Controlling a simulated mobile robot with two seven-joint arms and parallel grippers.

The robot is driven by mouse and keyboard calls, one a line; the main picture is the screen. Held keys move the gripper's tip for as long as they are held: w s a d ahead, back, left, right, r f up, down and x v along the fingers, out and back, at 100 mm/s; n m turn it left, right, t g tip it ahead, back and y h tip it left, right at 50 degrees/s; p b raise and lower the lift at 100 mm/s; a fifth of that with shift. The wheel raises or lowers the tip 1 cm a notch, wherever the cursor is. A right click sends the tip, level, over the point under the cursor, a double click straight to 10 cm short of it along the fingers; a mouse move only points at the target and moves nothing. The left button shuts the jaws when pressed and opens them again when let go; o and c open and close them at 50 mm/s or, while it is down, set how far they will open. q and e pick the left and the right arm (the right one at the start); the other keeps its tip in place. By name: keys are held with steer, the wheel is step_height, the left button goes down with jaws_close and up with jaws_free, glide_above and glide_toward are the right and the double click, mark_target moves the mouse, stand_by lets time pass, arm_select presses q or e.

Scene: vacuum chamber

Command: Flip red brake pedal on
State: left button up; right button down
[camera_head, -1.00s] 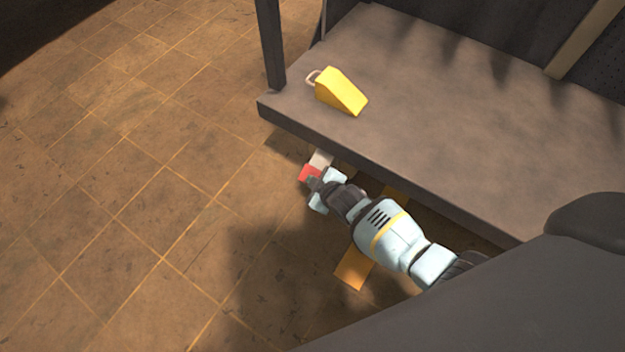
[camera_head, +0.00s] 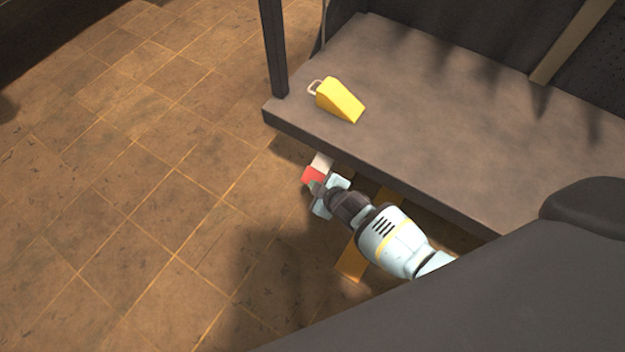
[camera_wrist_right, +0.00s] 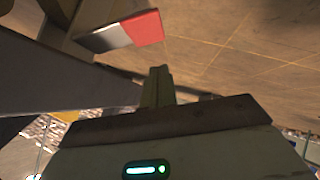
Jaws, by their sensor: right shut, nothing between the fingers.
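The red brake pedal (camera_head: 313,175) shows in the head view just below the front edge of the platform, with a pale grey part behind it. In the right wrist view the red pedal (camera_wrist_right: 148,28) is at the upper middle, joined to a grey part on its left. My right gripper (camera_head: 319,187) is shut and empty, right by the pedal, and partly covers it in the head view. In the right wrist view its closed fingers (camera_wrist_right: 157,80) show below the pedal, with a gap in the picture between them. Whether they touch is not clear. My left gripper is not in view.
A yellow wheel chock (camera_head: 339,99) with a handle stands on the grey platform (camera_head: 440,120). A dark post (camera_head: 272,50) rises at its left corner. A yellow-orange pedal or strip (camera_head: 352,262) lies under my right arm. Tiled floor on the left is clear.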

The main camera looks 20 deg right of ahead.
steer(key=a+p+v, duration=0.1)
steer(key=p+v, duration=0.2)
steer(key=v, duration=0.3)
steer(key=shift+s+d+r, duration=0.2)
steer(key=shift+s+d, duration=0.1)
steer(key=shift+d, duration=0.15)
